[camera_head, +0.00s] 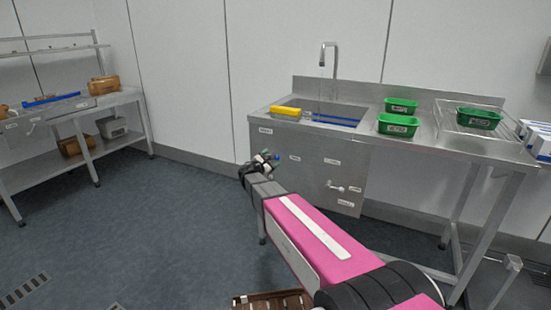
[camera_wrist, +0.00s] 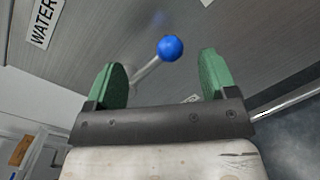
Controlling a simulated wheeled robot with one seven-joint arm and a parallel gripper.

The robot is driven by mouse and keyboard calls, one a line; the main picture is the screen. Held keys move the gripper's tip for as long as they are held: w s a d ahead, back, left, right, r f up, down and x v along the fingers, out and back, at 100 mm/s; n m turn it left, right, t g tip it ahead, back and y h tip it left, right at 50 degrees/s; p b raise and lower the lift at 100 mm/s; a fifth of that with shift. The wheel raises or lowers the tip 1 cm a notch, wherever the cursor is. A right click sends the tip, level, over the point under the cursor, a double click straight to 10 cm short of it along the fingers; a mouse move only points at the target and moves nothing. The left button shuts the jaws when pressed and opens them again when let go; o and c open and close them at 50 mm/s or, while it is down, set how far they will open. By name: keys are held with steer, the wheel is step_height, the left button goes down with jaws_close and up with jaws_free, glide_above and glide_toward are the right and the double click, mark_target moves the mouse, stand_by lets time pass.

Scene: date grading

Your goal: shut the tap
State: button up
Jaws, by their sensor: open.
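The steel tap (camera_head: 329,48) stands behind the sink (camera_head: 345,108). Faint thin streaks under its spout look like water, but I cannot be sure. In the wrist view a lever (camera_wrist: 147,72) with a blue ball knob (camera_wrist: 171,48) sticks out from the grey panel near a WATER label (camera_wrist: 42,22). My gripper (camera_wrist: 160,66) is open and empty, its green fingers either side of the knob in the picture, with the knob slightly past the tips. In the head view my gripper (camera_head: 262,163) is at the left of the sink's front panel.
A second, pale-handled lever (camera_head: 337,187) sits on the panel to the right. A yellow item (camera_head: 286,110) lies at the sink's left edge. Green baskets (camera_head: 398,126) stand on the right counter beside a wire rack (camera_head: 462,112). A brown crate (camera_head: 272,300) is on the floor. Floor at left is clear.

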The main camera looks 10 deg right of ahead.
steer(key=shift+x, duration=2.1)
